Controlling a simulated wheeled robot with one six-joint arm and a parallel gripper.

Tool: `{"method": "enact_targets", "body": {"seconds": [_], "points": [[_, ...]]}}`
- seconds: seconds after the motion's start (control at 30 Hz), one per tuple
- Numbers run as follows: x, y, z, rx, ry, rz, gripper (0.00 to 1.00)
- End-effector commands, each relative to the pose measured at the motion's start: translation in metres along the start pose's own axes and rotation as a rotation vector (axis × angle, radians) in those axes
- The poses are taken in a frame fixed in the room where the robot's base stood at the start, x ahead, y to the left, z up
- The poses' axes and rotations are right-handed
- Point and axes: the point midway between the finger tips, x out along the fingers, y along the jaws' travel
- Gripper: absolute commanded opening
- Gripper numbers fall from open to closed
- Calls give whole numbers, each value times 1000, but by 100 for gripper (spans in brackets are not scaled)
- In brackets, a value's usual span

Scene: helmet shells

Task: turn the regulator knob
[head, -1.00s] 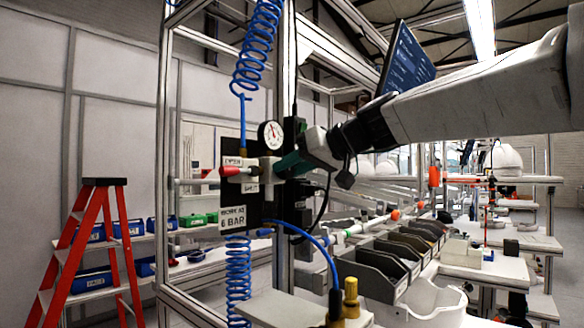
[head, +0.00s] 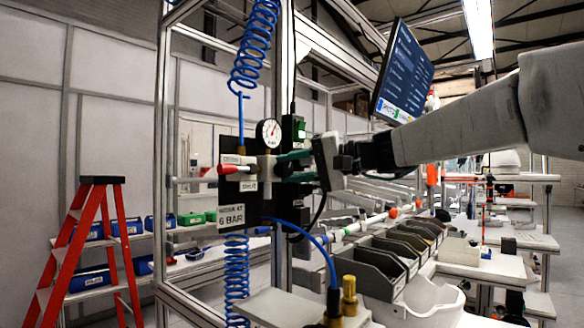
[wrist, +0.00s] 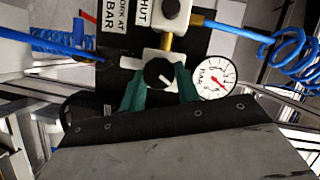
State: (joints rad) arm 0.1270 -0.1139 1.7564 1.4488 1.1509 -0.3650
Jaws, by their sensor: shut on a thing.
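The regulator knob (wrist: 158,74) is a round black knob with a white mark, on a pale block in the wrist view. My gripper (wrist: 160,82) has its green fingers on either side of it, shut on the knob. In the head view my gripper (head: 284,168) reaches the regulator from the right, and its fingers hide the knob. The pressure gauge (head: 269,133) sits above the regulator; it also shows in the wrist view (wrist: 215,78), right of the fingers. A sign reading 6 BAR (head: 231,217) hangs below the regulator.
A red-handled valve (head: 235,169) is just left of the regulator. Coiled blue hoses (head: 254,45) run above and below the panel. A metal frame post (head: 287,80) stands close behind. Grey bins (head: 370,268) and a brass fitting (head: 349,294) are lower right. A red ladder (head: 75,245) stands left.

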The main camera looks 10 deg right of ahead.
Motion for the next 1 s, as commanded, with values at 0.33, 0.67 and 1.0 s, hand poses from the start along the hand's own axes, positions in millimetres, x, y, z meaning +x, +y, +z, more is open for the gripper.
{"method": "enact_targets", "body": {"seconds": [0.33, 0.67, 1.0], "points": [[0, 4, 0, 276, 2, -113, 9], [0, 5, 1, 437, 1, -180, 9], [0, 6, 1, 486, 2, -200, 9]]}}
